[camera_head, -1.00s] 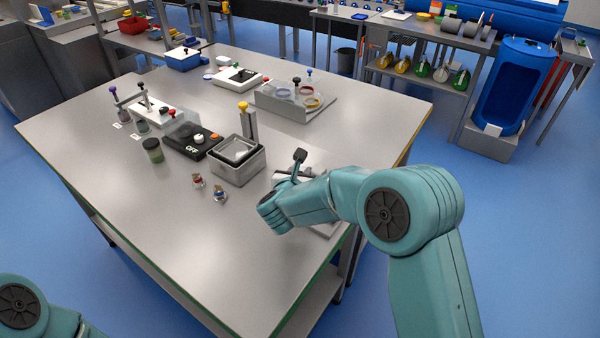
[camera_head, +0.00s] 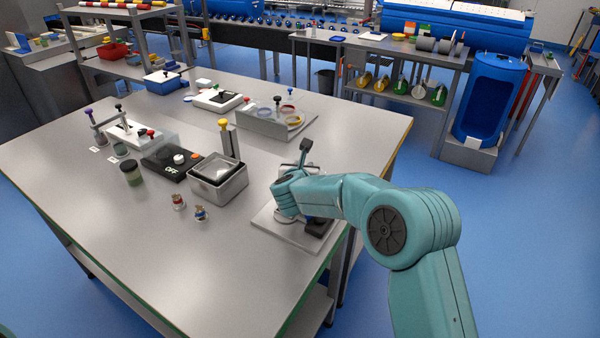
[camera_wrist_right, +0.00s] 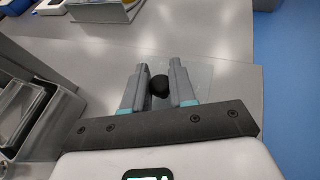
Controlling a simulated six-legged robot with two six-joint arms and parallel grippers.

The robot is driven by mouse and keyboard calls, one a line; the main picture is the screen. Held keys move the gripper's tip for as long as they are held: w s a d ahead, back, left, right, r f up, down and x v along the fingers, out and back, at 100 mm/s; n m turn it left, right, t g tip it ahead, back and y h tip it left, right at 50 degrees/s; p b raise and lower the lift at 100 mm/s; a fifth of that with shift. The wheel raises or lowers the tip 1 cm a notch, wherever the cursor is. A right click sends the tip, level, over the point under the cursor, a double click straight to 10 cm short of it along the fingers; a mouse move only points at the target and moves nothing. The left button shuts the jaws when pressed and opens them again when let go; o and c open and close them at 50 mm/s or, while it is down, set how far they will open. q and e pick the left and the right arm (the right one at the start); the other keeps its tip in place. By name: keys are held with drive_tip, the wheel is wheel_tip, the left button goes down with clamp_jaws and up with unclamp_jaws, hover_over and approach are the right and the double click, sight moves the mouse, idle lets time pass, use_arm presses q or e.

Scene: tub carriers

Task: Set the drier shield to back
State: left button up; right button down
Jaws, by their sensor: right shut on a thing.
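The drier appears to be the device on the grey base plate (camera_head: 262,226) at the table's right edge, in the head view. My right forearm and wrist cover most of it. In the right wrist view a clear panel (camera_wrist_right: 202,76), apparently the shield, lies beyond my gripper, with a black knob (camera_wrist_right: 159,86) in front of it. My right gripper (camera_wrist_right: 158,72) has one finger on each side of this knob and is shut on it. The panel's exact tilt is hard to tell. In the head view the right fingertips are hidden behind my wrist. My left gripper is not in view.
Left of the base plate stand nested metal tubs (camera_head: 220,182) and a black box marked OFF (camera_head: 172,160). Two small fittings (camera_head: 201,213) lie in front of them. A grey tray with rings (camera_head: 275,120) stands behind. The table's front left is clear.

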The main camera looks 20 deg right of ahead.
drive_tip(key=shift+d+r, duration=0.1)
drive_tip(key=shift+d, duration=0.05)
drive_tip(key=c, duration=1)
unclamp_jaws()
drive_tip(key=shift+w, duration=0.1)
drive_tip(key=shift+w+d+f, duration=0.1)
drive_tip(key=shift+w+f, duration=0.05)
drive_tip(key=shift+f, duration=0.05)
drive_tip(key=shift+s+a+r, duration=0.15)
drive_tip(key=shift+s+a, duration=0.05)
drive_tip(key=shift+s, duration=0.1)
drive_tip(key=b+v, duration=0.3)
drive_tip(key=v, duration=1.2)
drive_tip(key=shift+s+a+b, duration=0.2)
drive_tip(key=shift+s+b, duration=0.05)
drive_tip(key=shift+b, duration=0.15)
drive_tip(key=shift+r, duration=0.1)
